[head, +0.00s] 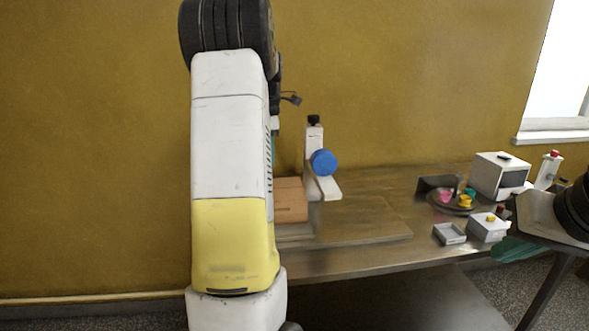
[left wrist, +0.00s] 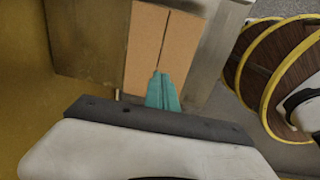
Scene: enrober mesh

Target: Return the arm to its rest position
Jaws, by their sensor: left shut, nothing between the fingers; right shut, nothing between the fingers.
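My left arm (head: 232,150) stands upright as a large white and yellow link in the middle of the head view. It hides most of my left gripper there. In the left wrist view the teal fingers of my left gripper (left wrist: 163,92) are together and empty, pointing toward an orange-brown block with a dark seam (left wrist: 162,45). I cannot tell whether they touch it. My right gripper (head: 515,250) shows its teal fingers at the right of the head view, by the table's right end, shut and empty.
A yellow-brown wall stands behind.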

